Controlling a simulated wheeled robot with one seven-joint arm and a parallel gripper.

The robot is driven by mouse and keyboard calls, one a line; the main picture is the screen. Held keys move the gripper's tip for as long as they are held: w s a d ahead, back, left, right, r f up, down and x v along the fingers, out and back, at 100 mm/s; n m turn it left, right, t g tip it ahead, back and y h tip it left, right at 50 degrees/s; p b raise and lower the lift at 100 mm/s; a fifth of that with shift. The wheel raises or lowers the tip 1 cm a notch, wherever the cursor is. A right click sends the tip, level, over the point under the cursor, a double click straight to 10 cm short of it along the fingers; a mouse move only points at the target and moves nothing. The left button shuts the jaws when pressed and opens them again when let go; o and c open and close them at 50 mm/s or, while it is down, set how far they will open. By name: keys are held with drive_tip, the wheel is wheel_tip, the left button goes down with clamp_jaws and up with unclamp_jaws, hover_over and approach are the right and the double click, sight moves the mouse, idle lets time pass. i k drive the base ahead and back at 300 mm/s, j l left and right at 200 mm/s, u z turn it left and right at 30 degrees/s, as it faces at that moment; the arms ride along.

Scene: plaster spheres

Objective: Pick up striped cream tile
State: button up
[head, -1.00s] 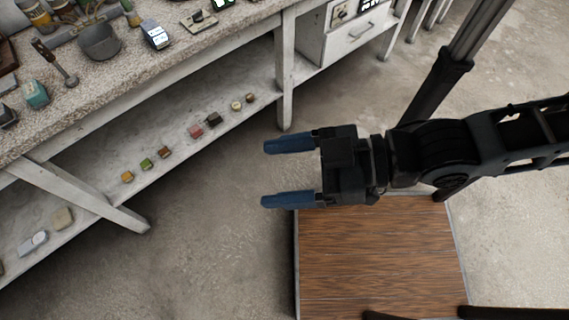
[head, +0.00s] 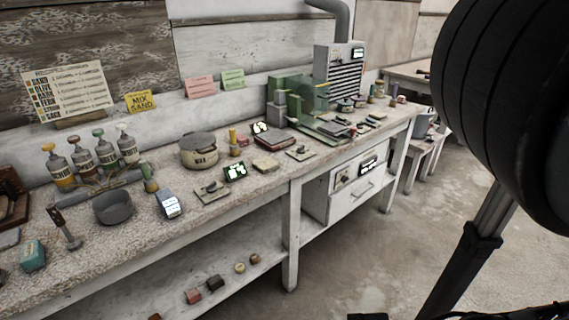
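I cannot make out stripes on any tile at this size. A flat cream block (head: 265,163) lies on the workbench top near the middle. A pale plate with a dark part on it (head: 212,192) lies nearer the front edge, and a similar plate (head: 301,153) lies to the right of the cream block. Which of these, if any, is the striped cream tile I cannot tell. My gripper is out of view; a large dark link of my arm fills the upper right.
The long workbench (head: 240,190) carries a lidded pot (head: 199,150), a grey bowl (head: 114,207), several labelled bottles (head: 82,160) and a green machine (head: 310,110). Small blocks, one reddish (head: 193,296), sit on the lower shelf (head: 222,270). Bare floor (head: 370,250) lies right of the bench.

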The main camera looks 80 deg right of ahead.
sight(264, 165)
drive_tip(key=z, duration=1.6)
